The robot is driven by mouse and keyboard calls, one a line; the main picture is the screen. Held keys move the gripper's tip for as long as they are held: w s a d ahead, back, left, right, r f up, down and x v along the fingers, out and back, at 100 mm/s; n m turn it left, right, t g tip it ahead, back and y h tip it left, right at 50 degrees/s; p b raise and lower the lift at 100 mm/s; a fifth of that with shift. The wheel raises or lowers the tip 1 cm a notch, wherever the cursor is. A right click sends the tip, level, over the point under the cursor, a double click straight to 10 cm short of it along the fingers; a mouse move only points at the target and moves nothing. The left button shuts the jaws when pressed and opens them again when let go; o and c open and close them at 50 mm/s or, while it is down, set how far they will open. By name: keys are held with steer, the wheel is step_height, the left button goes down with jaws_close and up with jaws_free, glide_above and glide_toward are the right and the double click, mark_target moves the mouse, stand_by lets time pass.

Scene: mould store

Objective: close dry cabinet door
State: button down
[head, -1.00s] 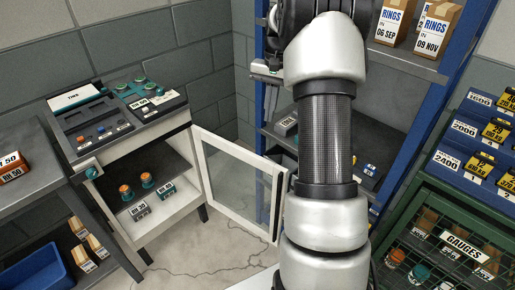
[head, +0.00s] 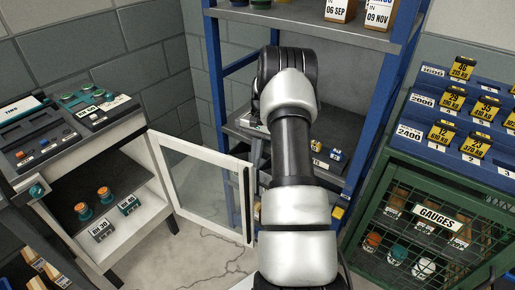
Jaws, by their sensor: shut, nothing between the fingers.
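The dry cabinet (head: 150,232) stands at the left, a white-framed box on dark legs with a dark control top. Its door (head: 200,184), a white frame around a clear pane, stands open and swung out to the right, with a dark strip along its free edge. Inside, orange-topped teal jars (head: 104,195) and small labelled blocks (head: 128,205) sit on the cabinet floor. My arm rises through the middle and reaches toward the shelving, just right of the door's free edge. My gripper is hidden behind my arm, so I cannot tell if it touches the door.
Blue-framed shelving (head: 225,85) stands behind the door with boxes on its shelves. A green mesh gauge cage (head: 372,205) with blue stepped racks on top stands at the right.

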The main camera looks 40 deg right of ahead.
mark_target(251, 166)
steer(key=shift+s+a, duration=0.5)
steer(key=shift+a, duration=0.4)
steer(key=shift+s+a, duration=0.5)
steer(key=shift+a, duration=0.35)
steer(key=shift+a, duration=0.1)
